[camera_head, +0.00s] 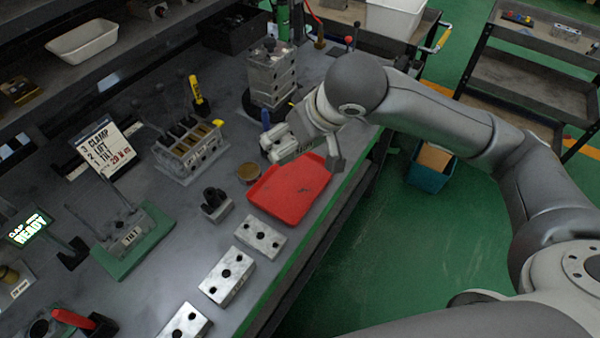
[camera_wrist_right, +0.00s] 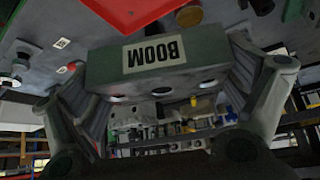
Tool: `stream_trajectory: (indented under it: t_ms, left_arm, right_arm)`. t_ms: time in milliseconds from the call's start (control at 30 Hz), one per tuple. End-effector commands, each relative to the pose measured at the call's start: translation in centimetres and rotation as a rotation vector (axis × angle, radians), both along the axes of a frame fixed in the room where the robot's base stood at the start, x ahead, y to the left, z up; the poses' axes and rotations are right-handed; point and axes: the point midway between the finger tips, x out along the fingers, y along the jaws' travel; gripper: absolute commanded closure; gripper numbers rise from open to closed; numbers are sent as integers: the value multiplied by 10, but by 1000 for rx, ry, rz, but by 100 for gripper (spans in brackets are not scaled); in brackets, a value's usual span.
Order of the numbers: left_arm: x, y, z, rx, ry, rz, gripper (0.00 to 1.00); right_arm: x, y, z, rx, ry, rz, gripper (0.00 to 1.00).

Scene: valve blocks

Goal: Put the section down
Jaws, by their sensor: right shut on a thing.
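A grey block section labelled BOOM (camera_wrist_right: 158,60) is held between the two fingers of my right gripper (camera_wrist_right: 165,75) in the wrist view. Its label reads upside down there, and round holes show in its near face. In the head view my right gripper (camera_head: 305,146) is low over the bench, at the far edge of the red tray (camera_head: 290,190). The gripper and arm partly hide the section there, and I cannot tell whether it touches anything below. My left gripper is not in view.
A stacked block tower (camera_head: 271,75) stands just beyond the gripper. A brass disc (camera_head: 249,172) and a black fitting (camera_head: 215,204) lie left of the tray. Several drilled metal blocks (camera_head: 228,275) line the near bench.

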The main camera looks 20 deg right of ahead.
Motion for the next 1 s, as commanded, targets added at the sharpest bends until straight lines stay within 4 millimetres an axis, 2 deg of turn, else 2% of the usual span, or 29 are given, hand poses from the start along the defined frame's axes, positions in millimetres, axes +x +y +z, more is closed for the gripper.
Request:
stream_trajectory:
  t_ms: [33,333,600,767,1000]
  left_arm:
    - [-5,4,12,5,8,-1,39]
    - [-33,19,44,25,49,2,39]
    - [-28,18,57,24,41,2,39]
    - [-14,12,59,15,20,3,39]
    - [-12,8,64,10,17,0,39]
  right_arm:
    - [-10,10,-3,7,6,48,45]
    - [-65,45,-31,9,1,275,45]
    - [-92,56,-39,5,-5,356,45]
    - [-83,50,-47,0,-5,362,45]
    - [-34,25,-71,-1,-4,359,45]
